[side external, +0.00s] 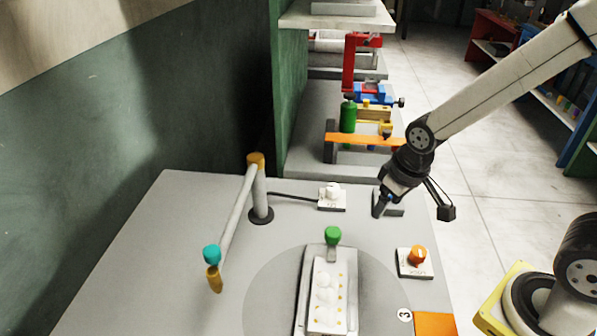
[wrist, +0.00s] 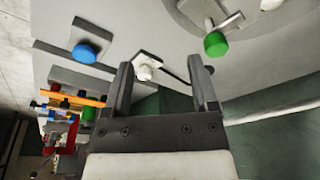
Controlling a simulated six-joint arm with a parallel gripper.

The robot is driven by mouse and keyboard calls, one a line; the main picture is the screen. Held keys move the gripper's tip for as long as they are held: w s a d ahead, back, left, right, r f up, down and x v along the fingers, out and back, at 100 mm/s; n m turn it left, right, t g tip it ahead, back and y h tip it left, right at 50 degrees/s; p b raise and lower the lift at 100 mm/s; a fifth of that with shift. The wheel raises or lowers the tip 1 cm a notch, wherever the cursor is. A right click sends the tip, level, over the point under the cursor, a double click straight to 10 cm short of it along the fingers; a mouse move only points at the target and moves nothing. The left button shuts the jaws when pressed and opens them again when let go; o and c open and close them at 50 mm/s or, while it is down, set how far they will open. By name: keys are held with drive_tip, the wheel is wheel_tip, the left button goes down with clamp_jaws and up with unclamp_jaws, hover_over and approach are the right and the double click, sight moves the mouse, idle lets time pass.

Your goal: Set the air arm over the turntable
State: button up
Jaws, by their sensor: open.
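The air arm (side external: 238,212) is a pale bar running from a grey post with a yellow cap, down and left in the side view. Its free end has a teal knob (side external: 211,254) and a yellow tip, left of the turntable's edge. The turntable (side external: 270,285) is a grey disc bearing a white tray; part of it also shows in the wrist view (wrist: 190,14). My gripper (side external: 380,208) is above the bench's far right, well apart from the air arm. In the wrist view its jaws (wrist: 160,62) are spread and empty.
A green knob (side external: 333,236) stands at the tray's far end. A white knob (side external: 333,190) with a cable sits right of the post, an orange dial (side external: 417,257) at right. A blue knob (wrist: 90,52) is left of my jaws. A green wall (side external: 130,105) rises behind the bench.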

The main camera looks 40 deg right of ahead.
drive_tip(key=w+a+r+n, duration=0.2)
drive_tip(key=w+a+r, duration=0.1)
drive_tip(key=w+a, duration=0.4)
wheel_tip(320, 180, up, 8)
drive_tip(key=n+g, duration=0.2)
drive_tip(key=n, duration=0.1)
hover_over(210, 249)
drive_tip(key=shift+a, duration=0.1)
drive_tip(key=shift+f, duration=0.15)
drive_tip(key=shift+f, duration=3.8)
clamp_jaws()
drive_tip(key=shift+r, duration=0.1)
